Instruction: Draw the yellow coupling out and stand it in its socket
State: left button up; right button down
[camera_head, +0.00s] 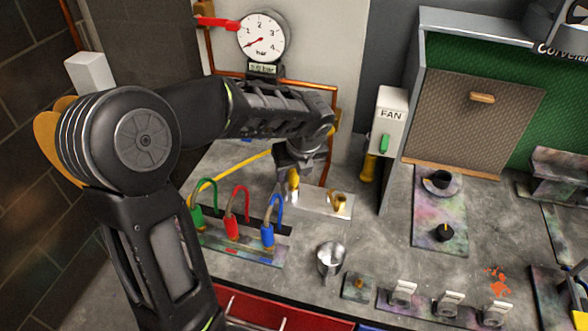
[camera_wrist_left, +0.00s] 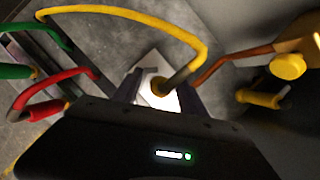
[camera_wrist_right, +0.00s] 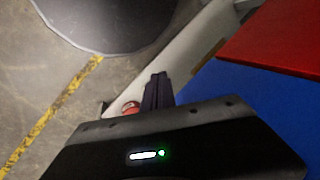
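The yellow coupling (camera_head: 294,181) stands upright at the left part of a pale metal plate (camera_head: 318,203) on the bench, with its yellow hose (camera_head: 240,164) arching to the left. My left gripper (camera_head: 292,172) is above it, pointing down. In the left wrist view the coupling (camera_wrist_left: 159,87) is between the two fingers, with gaps showing beside it, so the gripper looks open around it. A brass fitting (camera_head: 340,202) is on the plate's right part. I cannot tell which opening is the yellow socket. My right gripper (camera_wrist_right: 158,90) is shut and empty, away from the bench top.
A rack (camera_head: 240,246) holds green (camera_head: 197,216), red (camera_head: 232,228) and blue (camera_head: 267,235) couplings with looped hoses, left of the plate. A metal cup (camera_head: 330,260) stands in front. A copper pipe (camera_head: 325,170) and the FAN box (camera_head: 386,122) are behind and to the right.

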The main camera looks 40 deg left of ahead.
pick_arm(q)
grip_shut()
dwell(0.3)
jog(key=c, duration=0.6)
grip_release()
jog(key=shift+c, duration=0.2)
grip_shut()
jog(key=shift+r+p, duration=0.55)
jog(key=shift+r, duration=0.1)
jog(key=shift+r+p, duration=2.4)
jog(key=shift+r, duration=0.1)
